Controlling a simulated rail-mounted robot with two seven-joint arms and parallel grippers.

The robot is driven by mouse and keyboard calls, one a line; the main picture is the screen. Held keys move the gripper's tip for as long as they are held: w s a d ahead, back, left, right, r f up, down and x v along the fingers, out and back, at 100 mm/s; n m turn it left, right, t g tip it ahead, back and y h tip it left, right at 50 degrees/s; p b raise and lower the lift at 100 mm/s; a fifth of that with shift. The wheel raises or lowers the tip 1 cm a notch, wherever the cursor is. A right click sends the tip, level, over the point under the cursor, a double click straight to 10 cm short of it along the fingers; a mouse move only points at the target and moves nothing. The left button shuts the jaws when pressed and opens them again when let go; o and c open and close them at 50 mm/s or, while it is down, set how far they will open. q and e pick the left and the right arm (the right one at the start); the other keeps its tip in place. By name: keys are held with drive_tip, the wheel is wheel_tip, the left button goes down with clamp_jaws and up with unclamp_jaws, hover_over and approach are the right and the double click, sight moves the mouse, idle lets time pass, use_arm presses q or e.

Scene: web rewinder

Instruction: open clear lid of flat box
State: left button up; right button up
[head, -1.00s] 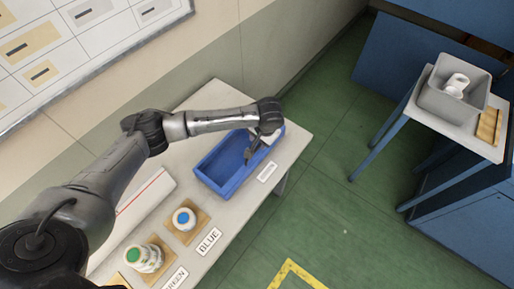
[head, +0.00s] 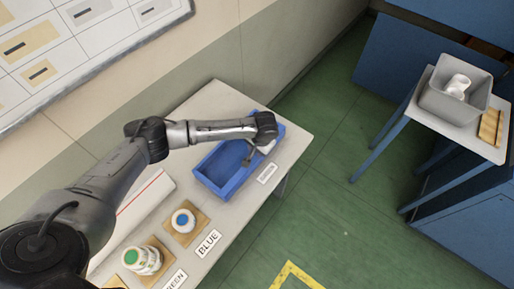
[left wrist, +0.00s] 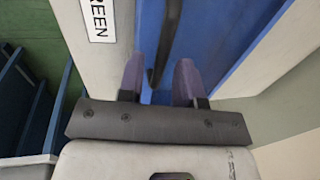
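No box with a clear lid can be made out for certain. A long flat white thing with a red stripe (head: 145,203) lies on the table, partly behind my left arm; I cannot tell whether it is the flat box. My left gripper (head: 250,158) is over the open blue tray (head: 215,180) at the table's far end. In the left wrist view, the purple fingers of my left gripper (left wrist: 159,82) stand apart. A dark bent bar (left wrist: 165,45) shows between and beyond them, against the blue tray (left wrist: 205,45); contact cannot be seen. My right gripper is out of view.
A green-capped bottle (head: 142,261) and a blue-topped container (head: 183,220) stand on tan squares along the table, beside a BLUE label (head: 208,243). A grey bin (head: 446,103) with white items sits on a side table. Green floor (head: 330,190) lies open between the tables.

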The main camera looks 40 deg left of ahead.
use_arm(q)
clamp_jaws()
idle(0.3)
